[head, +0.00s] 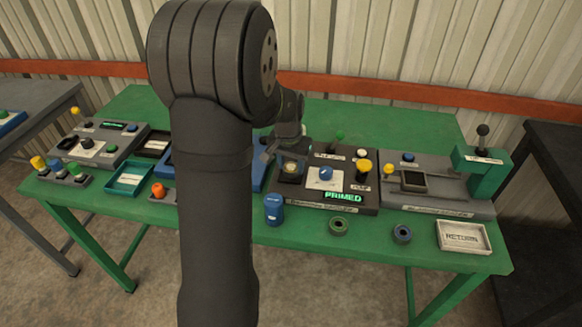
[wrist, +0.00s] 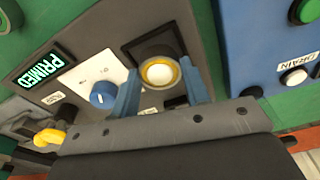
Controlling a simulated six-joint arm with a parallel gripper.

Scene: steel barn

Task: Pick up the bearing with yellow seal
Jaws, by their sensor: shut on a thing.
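The bearing with yellow seal (wrist: 160,72) shows in the wrist view as a round part with a yellow ring and pale centre. It is at the dark square recess of the grey machine. My gripper (wrist: 161,82) has its two blue fingers on either side of the bearing, shut on it. In the head view my gripper (head: 291,163) is over the left part of the machine marked PRIMED (head: 335,197), with the bearing (head: 290,179) small below it. Whether the bearing is clear of the recess cannot be told.
A blue cylinder (head: 273,209) stands in front of the machine. A green-ringed bearing (head: 338,227) and a blue-ringed bearing (head: 402,234) lie along the front of the green table (head: 300,235). A white RETURN tray (head: 463,237) is at right. A yellow knob (head: 364,166) rises beside the blue dial.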

